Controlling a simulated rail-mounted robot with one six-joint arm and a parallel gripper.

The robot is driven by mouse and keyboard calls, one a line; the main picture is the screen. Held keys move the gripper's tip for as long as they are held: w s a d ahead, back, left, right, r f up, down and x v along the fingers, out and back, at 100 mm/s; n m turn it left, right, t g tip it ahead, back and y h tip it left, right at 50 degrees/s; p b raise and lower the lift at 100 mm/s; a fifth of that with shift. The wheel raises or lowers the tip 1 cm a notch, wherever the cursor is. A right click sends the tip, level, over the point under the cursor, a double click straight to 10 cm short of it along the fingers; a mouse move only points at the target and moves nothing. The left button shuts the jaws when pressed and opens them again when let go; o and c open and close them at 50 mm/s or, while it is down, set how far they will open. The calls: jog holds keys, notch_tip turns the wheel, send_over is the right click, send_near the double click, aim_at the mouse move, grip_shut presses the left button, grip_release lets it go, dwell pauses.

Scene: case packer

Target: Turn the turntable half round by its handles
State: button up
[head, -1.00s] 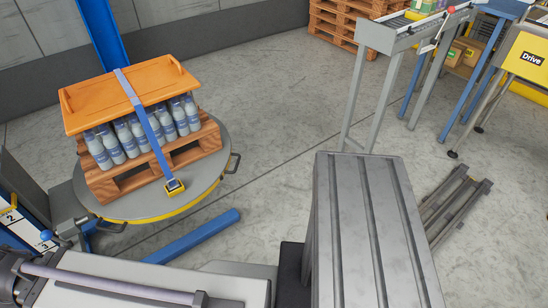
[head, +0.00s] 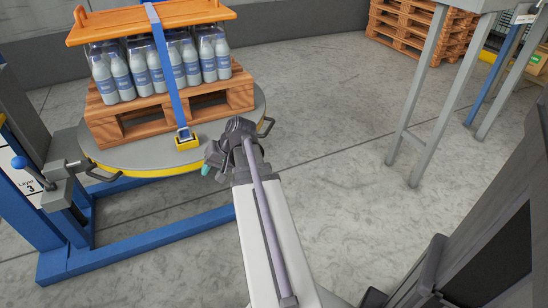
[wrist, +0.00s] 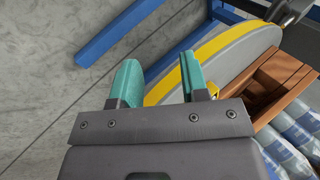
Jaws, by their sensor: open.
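The round grey turntable (head: 135,157) with a yellow rim stands at the left in the head view. One dark handle (head: 266,128) sticks out at its right edge, another handle (head: 103,175) at its front left. My gripper (wrist: 158,82) is open, its teal fingers apart with nothing held between them. In the wrist view the turntable's yellow rim (wrist: 208,52) passes behind and beside the right finger. In the head view one teal fingertip (head: 206,170) shows just in front of the rim, between the two handles; contact cannot be told.
A wooden pallet (head: 132,128) of bottles (head: 166,66), topped by an orange tray (head: 109,27) and strapped in blue, stands on the turntable. A blue floor frame (head: 150,235) lies below. A conveyor leg (head: 428,90) stands right.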

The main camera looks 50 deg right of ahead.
jog(key=d+f+m+t+b, duration=0.3)
jog(key=d+f+t+b, duration=0.2)
jog(key=d+f+b, duration=0.55)
jog(key=m+t+h+b, duration=0.6)
jog(key=m+t+b, duration=0.3)
jog(key=t, duration=0.1)
send_near(269, 127)
jog(key=x, duration=0.3)
jog(key=p+x, duration=0.1)
jog(key=x, duration=0.6)
jog(key=shift+d+f+p, duration=0.2)
jog(key=shift+f+p, duration=0.15)
jog(key=shift+f, duration=0.05)
grip_shut()
